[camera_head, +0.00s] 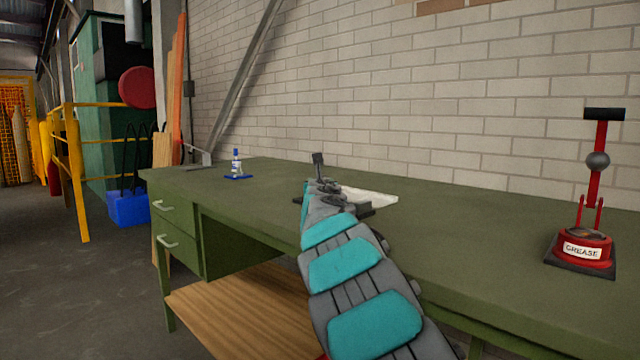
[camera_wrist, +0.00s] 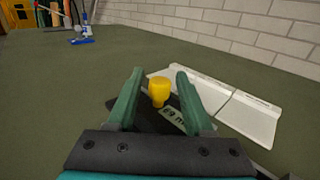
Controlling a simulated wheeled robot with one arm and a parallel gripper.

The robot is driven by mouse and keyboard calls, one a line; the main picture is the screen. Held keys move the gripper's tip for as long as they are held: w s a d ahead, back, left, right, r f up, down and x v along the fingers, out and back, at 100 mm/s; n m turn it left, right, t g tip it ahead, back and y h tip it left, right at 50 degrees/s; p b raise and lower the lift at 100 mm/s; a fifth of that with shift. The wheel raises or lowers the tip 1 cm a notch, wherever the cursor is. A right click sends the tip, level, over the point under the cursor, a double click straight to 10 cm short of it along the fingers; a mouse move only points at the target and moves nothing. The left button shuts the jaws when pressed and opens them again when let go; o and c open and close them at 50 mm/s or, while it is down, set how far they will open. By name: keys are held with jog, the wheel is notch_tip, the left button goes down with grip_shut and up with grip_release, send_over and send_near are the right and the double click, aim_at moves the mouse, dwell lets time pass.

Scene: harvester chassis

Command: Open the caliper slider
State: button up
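In the wrist view, a yellow knob (camera_wrist: 160,90) stands upright on a dark flat piece (camera_wrist: 128,117) that lies on the green bench top. A pale label (camera_wrist: 174,118) with dark, unclear lettering is beside the knob; knob, label and dark piece appear to belong to the caliper and its slider. My gripper (camera_wrist: 160,74) is open. Its two green fingers stand on either side of the knob, with a visible gap on each side. In the head view, my gripper (camera_head: 322,186) is low over the bench, and my arm hides most of the caliper.
A white tray-like piece (camera_wrist: 251,118) lies just beyond the caliper. A blue-and-white bottle-like item (camera_head: 236,164) stands at the bench's far left. A red grease stand (camera_head: 586,248) is at the right. A brick wall (camera_head: 420,90) runs behind the bench (camera_head: 490,235); much of its top is clear.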

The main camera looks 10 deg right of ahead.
jog(key=shift+o, duration=0.4)
jog(key=shift+s, duration=0.15)
jog(key=s, duration=0.2)
jog(key=s+b, duration=0.1)
jog(key=s, duration=0.1)
jog(key=s+a, duration=0.1)
jog(key=shift+s+b, duration=0.3)
jog(key=shift+s, duration=0.1)
jog(key=shift+s+a, duration=0.15)
jog(key=shift+s, duration=0.65)
